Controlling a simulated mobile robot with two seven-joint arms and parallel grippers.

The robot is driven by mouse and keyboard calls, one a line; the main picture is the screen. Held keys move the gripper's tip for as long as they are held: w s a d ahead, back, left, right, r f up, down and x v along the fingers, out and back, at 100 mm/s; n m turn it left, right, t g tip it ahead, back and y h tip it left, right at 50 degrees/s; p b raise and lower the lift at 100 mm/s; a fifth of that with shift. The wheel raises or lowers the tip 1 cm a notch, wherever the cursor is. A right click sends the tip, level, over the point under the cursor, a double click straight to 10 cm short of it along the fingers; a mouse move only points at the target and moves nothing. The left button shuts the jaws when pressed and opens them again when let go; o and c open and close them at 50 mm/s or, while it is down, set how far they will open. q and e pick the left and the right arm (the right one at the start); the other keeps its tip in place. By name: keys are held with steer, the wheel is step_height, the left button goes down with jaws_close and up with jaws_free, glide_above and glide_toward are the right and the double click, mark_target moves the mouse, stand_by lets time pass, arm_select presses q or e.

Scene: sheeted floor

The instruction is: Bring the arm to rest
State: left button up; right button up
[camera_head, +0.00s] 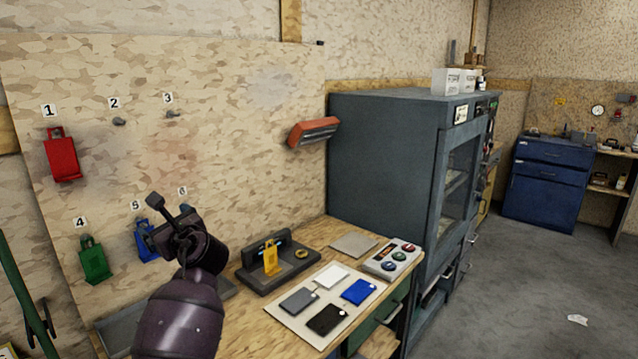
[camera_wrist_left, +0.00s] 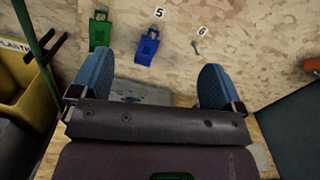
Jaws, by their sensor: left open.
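My left gripper (camera_head: 174,222) is raised in front of the board with numbered hooks, to the left above the workbench. In the left wrist view its two blue fingers (camera_wrist_left: 152,88) stand wide apart with nothing between them. Beyond them a blue tag (camera_wrist_left: 148,46) hangs under label 5, with an empty hook (camera_wrist_left: 195,47) under label 6 to its right. The blue tag also shows in the head view (camera_head: 146,246), partly hidden by my gripper. My right gripper is not in view.
A red tag (camera_head: 61,158) and a green tag (camera_head: 95,262) hang on the board. The bench (camera_head: 240,318) holds a dark stand (camera_head: 284,279) with a yellow tag, a board of colored cards (camera_head: 298,312) and a button box (camera_head: 391,259). A grey cabinet (camera_head: 383,160) stands right.

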arm_select(q)
steer(key=s+a+f+n+g+h, duration=0.25)
steer(key=s+f+n, duration=0.35)
steer(key=s+f, duration=0.35)
steer(key=s+a+f+n+g+h, duration=0.1)
steer(key=s+f+n+g+h, duration=0.15)
steer(key=s+f+n, duration=0.55)
steer(key=s+d+f+n+g+h, duration=0.1)
steer(key=s+d+f+n+h, duration=0.2)
steer(key=s, duration=0.6)
steer(key=s+d+f+n+g+h, duration=0.1)
steer(key=s+d+f+n+h, duration=0.15)
steer(key=s, duration=0.65)
steer(key=s+d+f+n+g+h, duration=0.15)
steer(key=s+f+n, duration=0.25)
steer(key=s, duration=0.5)
steer(key=w+f+t+b, duration=0.3)
steer(key=f+b, duration=0.2)
steer(key=f, duration=0.5)
steer(key=w+d+f+t+h+b, duration=0.1)
steer(key=w+f+t+b, duration=0.2)
steer(key=f, duration=0.7)
steer(key=shift+w+f+t+h+b, duration=0.25)
steer(key=shift+t+b, duration=0.4)
steer(key=shift+b, duration=0.35)
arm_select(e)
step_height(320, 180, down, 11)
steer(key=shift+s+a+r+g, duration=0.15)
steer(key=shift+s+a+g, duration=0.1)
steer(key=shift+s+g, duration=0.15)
